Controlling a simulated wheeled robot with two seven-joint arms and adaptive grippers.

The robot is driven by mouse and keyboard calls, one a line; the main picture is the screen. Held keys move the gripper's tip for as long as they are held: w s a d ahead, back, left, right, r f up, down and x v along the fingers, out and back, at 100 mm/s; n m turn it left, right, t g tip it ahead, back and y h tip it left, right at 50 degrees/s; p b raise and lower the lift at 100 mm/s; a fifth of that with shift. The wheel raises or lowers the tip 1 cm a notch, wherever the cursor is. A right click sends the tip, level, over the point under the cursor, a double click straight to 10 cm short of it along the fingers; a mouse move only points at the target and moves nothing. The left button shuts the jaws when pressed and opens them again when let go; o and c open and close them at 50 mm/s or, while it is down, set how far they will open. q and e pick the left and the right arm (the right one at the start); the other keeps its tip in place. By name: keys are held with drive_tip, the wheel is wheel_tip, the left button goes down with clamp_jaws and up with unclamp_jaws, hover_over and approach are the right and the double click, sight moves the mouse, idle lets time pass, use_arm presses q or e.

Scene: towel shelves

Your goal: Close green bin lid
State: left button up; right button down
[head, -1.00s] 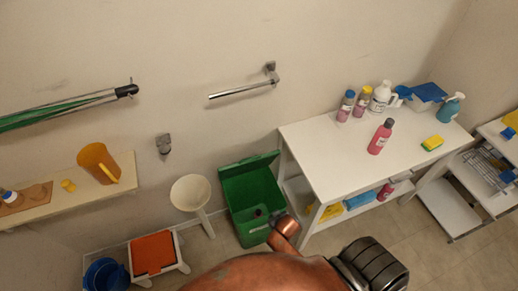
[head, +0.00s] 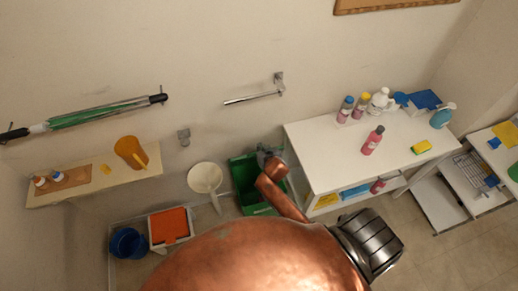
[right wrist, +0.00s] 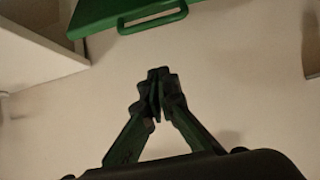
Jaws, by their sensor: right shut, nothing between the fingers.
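The green bin (head: 262,209) stands on the floor against the back wall, left of the white table. Its dark inside shows, so it is open at the top. My right gripper (head: 270,157) is over the back right part of the bin and hides much of the lid. In the right wrist view the green lid (right wrist: 105,9) with its loop handle (right wrist: 152,20) is at the top edge. The fingers of my right gripper (right wrist: 157,85) are shut and empty, apart from the handle in the picture. My left gripper is not in view.
The white table (head: 320,150) with bottles and a sponge (head: 421,147) stands close to the right of the bin. A towel bar (head: 253,97) is on the wall above.

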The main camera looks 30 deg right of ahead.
drive_tip(key=x, duration=0.8)
drive_tip(key=shift+w, duration=0.1)
drive_tip(key=shift+s+a+f, duration=0.15)
drive_tip(key=shift+s+f, duration=0.25)
drive_tip(key=shift+s, duration=0.2)
drive_tip(key=shift+s+a+f, duration=0.15)
drive_tip(key=shift+s+f, duration=0.25)
drive_tip(key=shift+s, duration=0.15)
drive_tip(key=shift+s+a+f+p, duration=0.15)
drive_tip(key=shift+s+f+p, duration=0.15)
drive_tip(key=shift+s, duration=0.3)
